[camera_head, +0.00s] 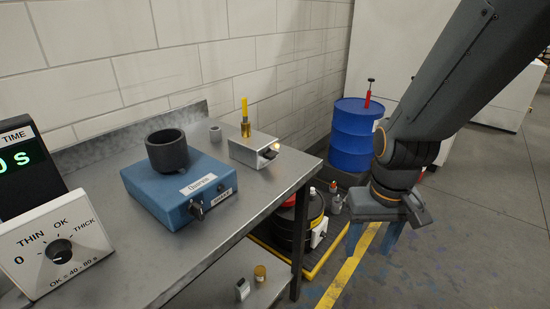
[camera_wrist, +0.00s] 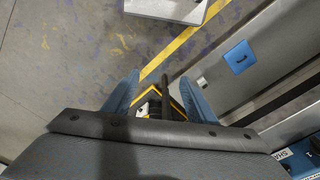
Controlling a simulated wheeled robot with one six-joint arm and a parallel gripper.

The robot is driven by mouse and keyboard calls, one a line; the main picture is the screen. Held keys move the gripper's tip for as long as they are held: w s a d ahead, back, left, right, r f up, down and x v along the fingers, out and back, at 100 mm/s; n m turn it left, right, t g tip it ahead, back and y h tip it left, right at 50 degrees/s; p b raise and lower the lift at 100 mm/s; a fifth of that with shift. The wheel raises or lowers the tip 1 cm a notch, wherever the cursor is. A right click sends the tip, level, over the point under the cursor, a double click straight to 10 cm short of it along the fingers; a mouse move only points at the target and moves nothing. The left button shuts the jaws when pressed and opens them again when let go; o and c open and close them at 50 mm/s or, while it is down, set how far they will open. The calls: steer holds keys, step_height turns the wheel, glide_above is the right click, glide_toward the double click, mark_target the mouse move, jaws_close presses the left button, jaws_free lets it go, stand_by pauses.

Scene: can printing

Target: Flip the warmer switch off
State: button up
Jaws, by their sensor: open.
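A small grey box (camera_head: 254,150) sits at the far right end of the metal bench, with a black switch (camera_head: 269,154) on its front and a small glowing lamp (camera_head: 276,147) beside it. I take it for the warmer; which way the switch is set is too small to tell. A yellow-topped item (camera_head: 245,117) stands upright on the box. My gripper (camera_head: 372,240) is open and empty, pointing down over the floor to the right of the bench, apart from the box. Its blue fingers are spread in the wrist view (camera_wrist: 160,92).
A blue device (camera_head: 180,190) with a black cup (camera_head: 167,150) stands mid-bench, left of the grey box. Below the bench end is a yellow-edged tray (camera_head: 262,248) with containers.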

steer(key=shift+w, duration=0.1)
steer(key=c, duration=0.4)
steer(key=w+t, duration=0.1)
steer(key=w, duration=0.2)
steer(key=w+d+n+t, duration=0.1)
steer(key=w, duration=0.2)
steer(key=w+d+t, duration=0.1)
steer(key=w, duration=0.2)
steer(key=shift+w+d+r+h, duration=0.2)
steer(key=shift+w+h, duration=0.1)
jaws_close()
steer(key=w+a+r+n+t+y, duration=0.3)
steer(key=w, duration=0.5)
steer(key=w+a+r+n+t+y, duration=0.2)
steer(key=w+a+r+t, duration=0.15)
steer(key=w, duration=0.55)
steer(key=s+a+r+n+y, duration=0.1)
steer(key=a+r+n+y, duration=0.2)
steer(key=a+y, duration=0.4)
steer(key=shift+a+r+n+g+y+p, duration=0.3)
steer(key=shift+a+n+g+p, duration=0.1)
steer(key=shift+n, duration=0.3)
steer(key=shift+s, duration=0.1)
